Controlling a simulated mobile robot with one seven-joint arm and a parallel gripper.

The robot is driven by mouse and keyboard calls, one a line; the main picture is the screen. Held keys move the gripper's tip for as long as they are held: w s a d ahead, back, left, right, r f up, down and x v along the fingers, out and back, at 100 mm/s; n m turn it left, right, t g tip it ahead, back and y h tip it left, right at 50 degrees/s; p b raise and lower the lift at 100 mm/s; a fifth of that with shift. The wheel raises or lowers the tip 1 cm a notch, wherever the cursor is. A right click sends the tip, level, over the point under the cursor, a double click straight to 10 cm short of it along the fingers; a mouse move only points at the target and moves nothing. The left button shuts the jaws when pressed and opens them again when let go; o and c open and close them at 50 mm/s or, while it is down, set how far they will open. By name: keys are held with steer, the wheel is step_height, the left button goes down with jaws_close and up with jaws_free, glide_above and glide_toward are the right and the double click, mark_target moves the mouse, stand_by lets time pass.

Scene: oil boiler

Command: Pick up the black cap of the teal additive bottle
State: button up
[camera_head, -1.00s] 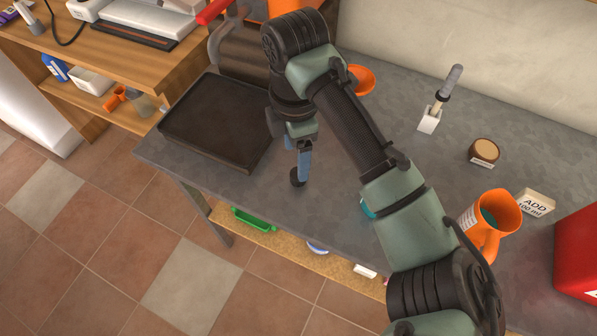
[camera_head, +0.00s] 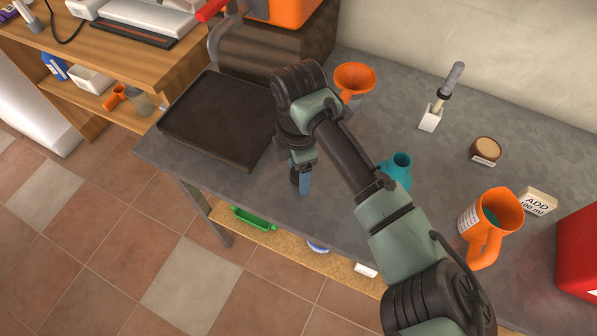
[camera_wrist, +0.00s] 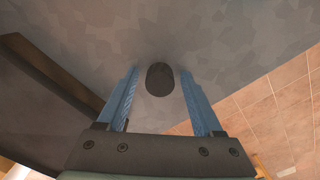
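The black cap (camera_head: 294,176) stands on the grey bench top near its front edge, partly hidden by a blue finger. In the wrist view the cap (camera_wrist: 160,79) lies between my fingertips, with a gap on each side. My gripper (camera_head: 301,180) points down at the cap; in the wrist view its two blue fingers (camera_wrist: 160,82) are spread and empty. I cannot tell how far the tips are above the bench. The teal bottle (camera_head: 397,171) stands uncapped to the right, partly hidden behind my arm.
A black tray (camera_head: 218,120) lies left of my gripper. An orange funnel (camera_head: 355,77) is behind my arm. The bench's front edge is close.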

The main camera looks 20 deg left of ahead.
jaws_close()
steer(key=shift+r, duration=0.1)
